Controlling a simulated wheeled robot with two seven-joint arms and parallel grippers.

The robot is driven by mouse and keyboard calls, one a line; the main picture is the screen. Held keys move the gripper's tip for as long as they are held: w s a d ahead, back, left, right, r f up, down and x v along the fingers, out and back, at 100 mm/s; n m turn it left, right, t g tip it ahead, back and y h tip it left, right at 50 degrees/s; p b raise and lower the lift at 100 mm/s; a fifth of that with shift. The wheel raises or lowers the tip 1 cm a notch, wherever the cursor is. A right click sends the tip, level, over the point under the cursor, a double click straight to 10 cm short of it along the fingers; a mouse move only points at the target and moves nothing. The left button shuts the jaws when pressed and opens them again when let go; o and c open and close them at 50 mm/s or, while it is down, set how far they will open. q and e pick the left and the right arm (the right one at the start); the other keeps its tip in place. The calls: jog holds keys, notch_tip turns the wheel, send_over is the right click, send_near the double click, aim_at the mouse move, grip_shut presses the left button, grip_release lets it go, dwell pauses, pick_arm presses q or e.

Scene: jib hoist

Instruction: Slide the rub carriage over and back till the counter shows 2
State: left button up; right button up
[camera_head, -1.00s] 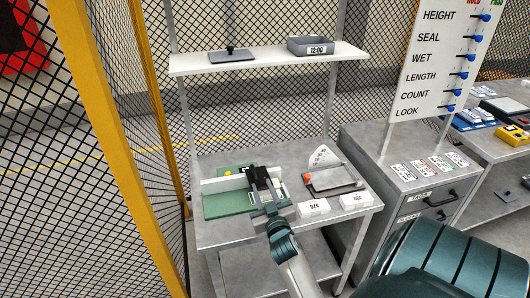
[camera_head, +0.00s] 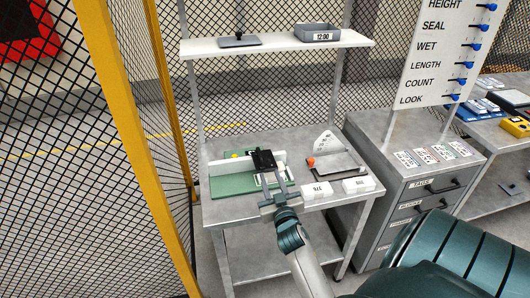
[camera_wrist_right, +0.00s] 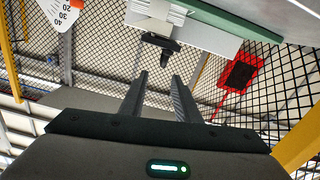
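A green base (camera_head: 231,184) with a long white rail (camera_head: 228,168) lies on the left of the metal table; it also shows in the right wrist view (camera_wrist_right: 232,22). A black carriage top (camera_head: 263,159) stands at the rail's right part. In the right wrist view a dark knob-like piece (camera_wrist_right: 161,42) on a white block lies just beyond my fingertips. My right gripper (camera_head: 275,180) is in front of the carriage, fingers apart and empty (camera_wrist_right: 160,78); a gap shows between fingertips and the dark piece. I cannot read a counter. My left gripper is not in view.
Right of the base stand a grey tray (camera_head: 340,163) with an orange knob and a white scale plate (camera_head: 326,143). A shelf (camera_head: 275,44) hangs above; a drawer cabinet (camera_head: 420,190) stands at right.

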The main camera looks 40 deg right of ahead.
aim_at(261, 157)
jog(key=s+a+m+b, duration=0.1)
jog(key=m, duration=0.1)
jog(key=s+a+m+b, duration=0.1)
jog(key=s, duration=0.1)
jog(key=shift+a+m, duration=0.15)
jog(key=shift+m, duration=0.25)
jog(key=shift+w, duration=0.1)
jog(key=p+x, duration=0.3)
jog(key=x, duration=1.4)
jog(key=shift+w+f, duration=0.1)
grip_shut()
